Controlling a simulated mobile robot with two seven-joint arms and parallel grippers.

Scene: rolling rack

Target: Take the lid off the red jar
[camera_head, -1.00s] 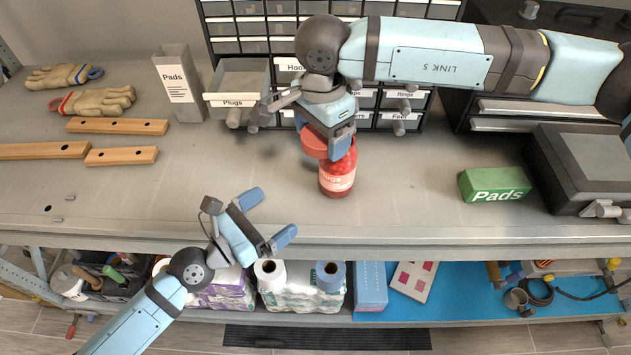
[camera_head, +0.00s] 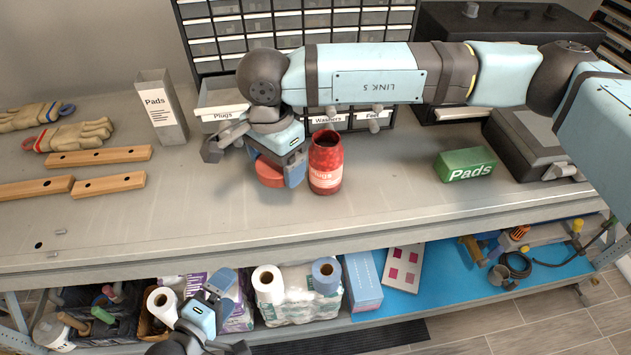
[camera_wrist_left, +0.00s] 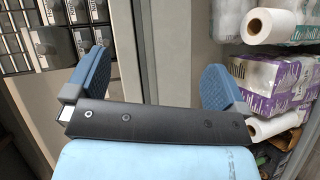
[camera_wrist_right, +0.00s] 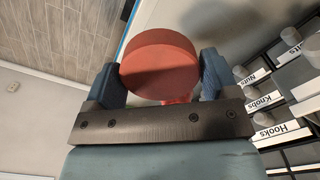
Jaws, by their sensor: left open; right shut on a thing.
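The red jar (camera_head: 326,170) stands upright on the workbench with its mouth uncovered. Its round red lid (camera_head: 269,172) is off it, just to its left in the head view. My right gripper (camera_head: 280,172) is shut on the lid, low over the bench; I cannot tell whether the lid touches the surface. The lid also shows between the fingers in the right wrist view (camera_wrist_right: 160,62). My left gripper (camera_head: 218,290) is open and empty, in front of the bench at lower-shelf height. Its spread fingers show in the left wrist view (camera_wrist_left: 155,85).
A green Pads box (camera_head: 466,165) sits to the right of the jar. Wooden strips (camera_head: 100,156), gloves (camera_head: 75,135) and a grey Pads holder (camera_head: 162,108) are at the left. A drawer rack (camera_head: 290,40) stands behind. The bench front is mostly clear.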

